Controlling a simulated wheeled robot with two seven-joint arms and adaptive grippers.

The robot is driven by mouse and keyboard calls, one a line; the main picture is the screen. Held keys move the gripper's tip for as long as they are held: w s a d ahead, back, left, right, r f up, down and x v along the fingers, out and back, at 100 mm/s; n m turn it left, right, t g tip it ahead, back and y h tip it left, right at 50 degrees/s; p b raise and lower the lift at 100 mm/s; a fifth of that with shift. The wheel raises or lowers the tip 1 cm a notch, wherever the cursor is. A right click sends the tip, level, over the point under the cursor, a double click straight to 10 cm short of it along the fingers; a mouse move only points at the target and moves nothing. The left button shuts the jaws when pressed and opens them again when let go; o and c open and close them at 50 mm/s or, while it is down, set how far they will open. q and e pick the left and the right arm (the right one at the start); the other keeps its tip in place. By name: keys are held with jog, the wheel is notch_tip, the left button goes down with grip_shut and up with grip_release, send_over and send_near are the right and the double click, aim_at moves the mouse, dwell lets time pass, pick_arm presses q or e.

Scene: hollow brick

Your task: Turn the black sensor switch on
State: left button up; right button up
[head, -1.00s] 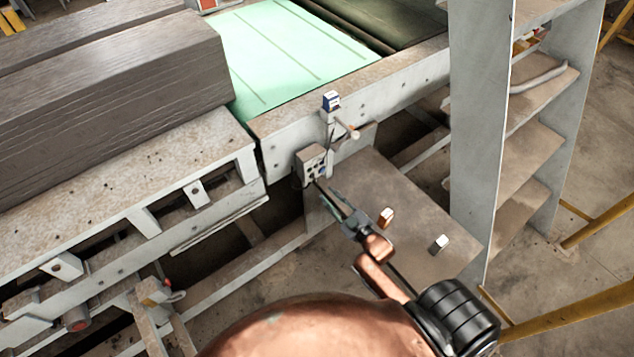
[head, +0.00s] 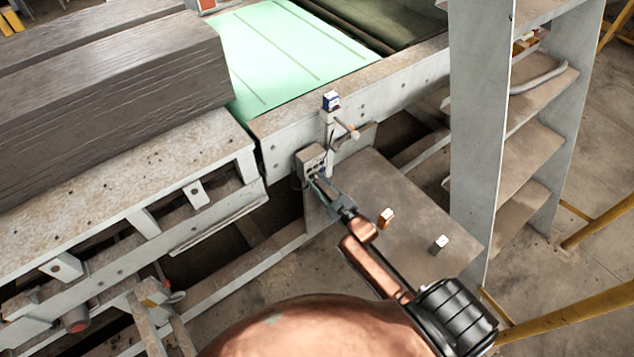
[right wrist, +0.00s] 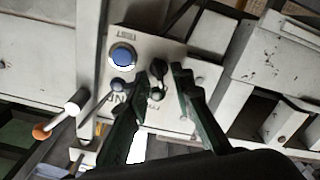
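The control box (head: 312,160) is a small pale panel mounted on the side of the machine frame. In the right wrist view its face (right wrist: 185,55) carries a large blue button (right wrist: 122,57), a small dark knob (right wrist: 118,86) and a black switch (right wrist: 158,70). My right gripper (head: 314,182) is at the box, and in the wrist view its two green fingers (right wrist: 155,98) stand apart. The black switch lies at the gap between the fingertips; I cannot tell whether they touch it. My left gripper is not in view.
A lever with an orange-brown tip (head: 347,129) sticks out beside the box. A small blue-faced device (head: 331,100) stands above it. A metal plate (head: 400,205) lies below right, and a grey shelf rack (head: 480,140) stands to the right.

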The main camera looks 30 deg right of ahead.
jog(key=shift+c, duration=0.5)
grip_shut()
jog(key=shift+r+m+p, duration=0.1)
jog(key=shift+m+p, duration=0.55)
jog(key=shift+m, duration=0.35)
jog(key=shift+d+m+p, duration=0.1)
jog(key=shift+m+p, duration=0.6)
jog(key=shift+m, duration=0.5)
jog(key=m+p, duration=0.1)
jog(key=m, duration=0.2)
jog(key=shift+d+m, duration=0.1)
jog(key=shift+m, duration=0.3)
jog(key=shift+d+m+p, duration=0.1)
jog(key=shift+m+p, duration=0.35)
jog(key=shift+m, duration=1.45)
